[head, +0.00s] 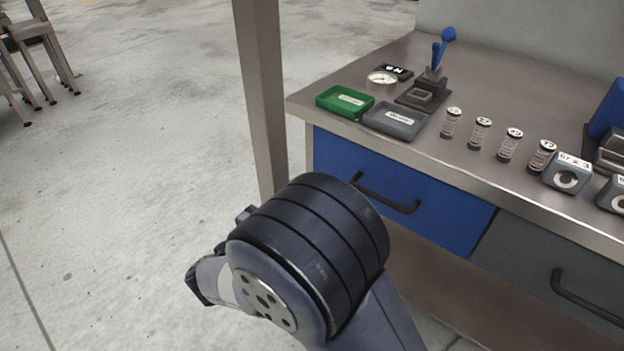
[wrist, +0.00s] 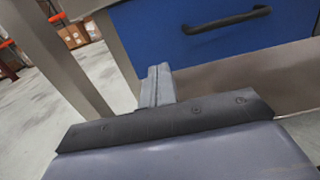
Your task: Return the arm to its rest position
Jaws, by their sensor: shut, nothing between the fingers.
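My arm shows at the bottom middle of the head view, bent in front of the workbench, with its dark joint in the foreground. My gripper shows in the wrist view (wrist: 157,85), with its two grey fingers together and nothing between them. It points toward the bench's front, below and left of the blue drawer (wrist: 200,35). In the head view the fingers are hidden behind my arm.
The metal workbench (head: 345,85) has a blue drawer (head: 400,190) and a grey drawer (head: 560,270), both shut. A green tray (head: 345,101), a grey tray (head: 395,121) and several springs stand on top. A post (head: 262,90) stands left; open floor (head: 120,170) lies beyond.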

